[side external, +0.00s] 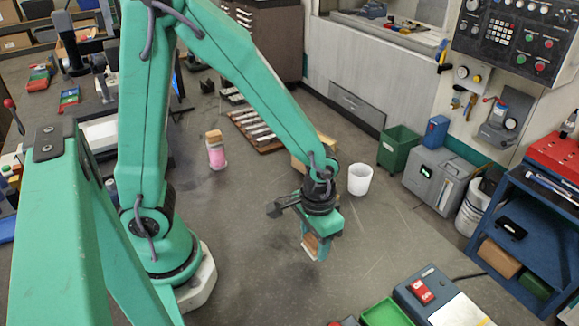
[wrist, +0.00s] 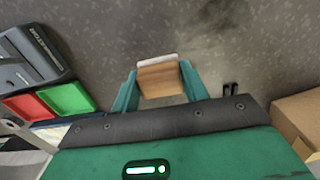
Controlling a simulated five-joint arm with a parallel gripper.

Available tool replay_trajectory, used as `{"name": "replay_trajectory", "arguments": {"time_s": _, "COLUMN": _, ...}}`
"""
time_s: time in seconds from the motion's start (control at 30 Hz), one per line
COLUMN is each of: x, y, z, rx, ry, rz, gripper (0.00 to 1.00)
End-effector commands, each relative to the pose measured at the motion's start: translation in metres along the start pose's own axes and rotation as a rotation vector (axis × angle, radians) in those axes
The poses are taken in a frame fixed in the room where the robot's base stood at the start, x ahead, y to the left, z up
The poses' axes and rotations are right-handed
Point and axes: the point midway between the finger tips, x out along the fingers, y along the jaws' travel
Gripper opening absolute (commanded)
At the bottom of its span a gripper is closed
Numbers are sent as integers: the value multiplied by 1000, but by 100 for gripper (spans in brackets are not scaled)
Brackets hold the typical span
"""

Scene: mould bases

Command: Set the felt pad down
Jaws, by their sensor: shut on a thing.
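My gripper (side external: 317,247) is shut on a tan, wood-like block with a pale white strip along one edge, which I take to be the felt pad (side external: 310,242). In the wrist view the felt pad (wrist: 160,80) sits between the two green fingers of my gripper (wrist: 159,84), with the white strip on the far side. The fingers touch its left and right sides and partly cover it in the side view. The pad hangs low over the grey surface; I cannot tell whether it touches it.
A white cup (side external: 360,180) stands behind my gripper, with a green bin (side external: 398,148) farther back. A pink bottle (side external: 216,152) stands to the left, near a rack of bars (side external: 255,130). A green tray (side external: 386,314) and grey device (side external: 425,290) lie front right. Bare surface surrounds the gripper.

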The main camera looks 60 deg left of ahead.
Motion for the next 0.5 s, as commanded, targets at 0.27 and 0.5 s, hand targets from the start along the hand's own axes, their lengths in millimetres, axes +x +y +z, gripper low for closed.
{"name": "replay_trajectory", "arguments": {"time_s": 0.27, "x": 15, "y": 0, "z": 1, "rx": 0, "ry": -4, "rz": -1, "gripper": 22}}
{"name": "replay_trajectory", "arguments": {"time_s": 0.5, "x": 36, "y": 0, "z": 1, "rx": 0, "ry": -4, "rz": -1, "gripper": 22}}
